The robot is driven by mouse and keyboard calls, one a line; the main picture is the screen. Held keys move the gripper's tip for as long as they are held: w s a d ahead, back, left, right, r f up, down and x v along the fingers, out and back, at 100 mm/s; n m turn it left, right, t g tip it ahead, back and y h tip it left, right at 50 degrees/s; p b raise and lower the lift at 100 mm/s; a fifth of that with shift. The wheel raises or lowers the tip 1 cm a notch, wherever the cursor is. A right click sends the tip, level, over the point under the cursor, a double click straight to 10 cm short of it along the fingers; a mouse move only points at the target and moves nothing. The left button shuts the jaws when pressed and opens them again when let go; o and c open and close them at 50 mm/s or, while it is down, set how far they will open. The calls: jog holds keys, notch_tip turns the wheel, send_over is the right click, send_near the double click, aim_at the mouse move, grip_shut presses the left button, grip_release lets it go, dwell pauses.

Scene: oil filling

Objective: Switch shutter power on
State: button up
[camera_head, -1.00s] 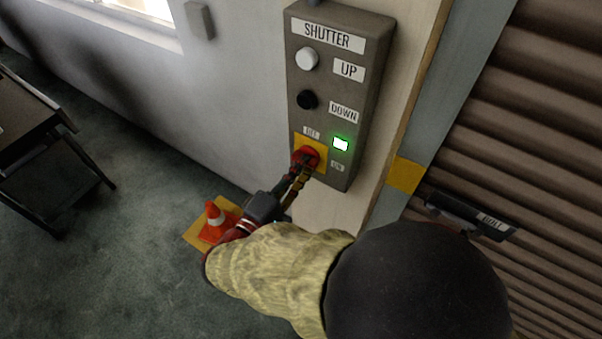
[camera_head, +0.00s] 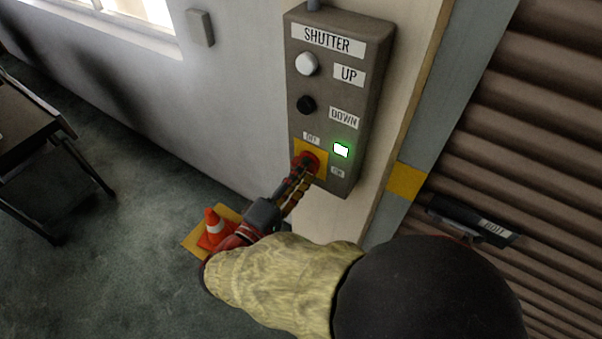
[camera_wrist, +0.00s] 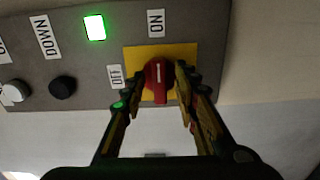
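The grey shutter control box (camera_head: 330,95) hangs on the wall. Its red rotary switch (camera_head: 308,161) sits on a yellow plate (camera_wrist: 134,62) low on the box. In the wrist view the red switch (camera_wrist: 158,82) has its white mark in line with the ON label (camera_wrist: 156,23); the OFF label (camera_wrist: 115,76) is to the left. The green lamp (camera_head: 341,150) is lit. My gripper (camera_wrist: 160,78) is open, with one fingertip on each side of the switch and the switch visible between them. In the head view my gripper (camera_head: 299,181) is just below the switch.
White UP button (camera_head: 307,64) and black DOWN button (camera_head: 306,104) are above the switch. A bolt handle (camera_head: 470,220) is on the ribbed shutter (camera_head: 540,130) at right.

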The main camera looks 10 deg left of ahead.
jog(key=v, duration=1.2)
jog(key=shift+d, duration=0.1)
dwell(0.4)
jog(key=w+d+m+g+h, duration=0.25)
jog(key=d+m+g, duration=0.35)
jog(key=d+g, duration=1.15)
jog(key=s+d+r+m+t+y, duration=0.2)
jog(key=d+m+t+y, duration=0.1)
jog(key=d, duration=0.4)
jog(key=s+d+r+m+t+y, duration=0.2)
jog(key=d+m+t+y, duration=0.1)
jog(key=d+y, duration=0.3)
jog(key=shift+s+d+r+m, duration=0.3)
jog(key=shift+s+d+m, duration=0.15)
jog(key=shift+m, duration=0.25)
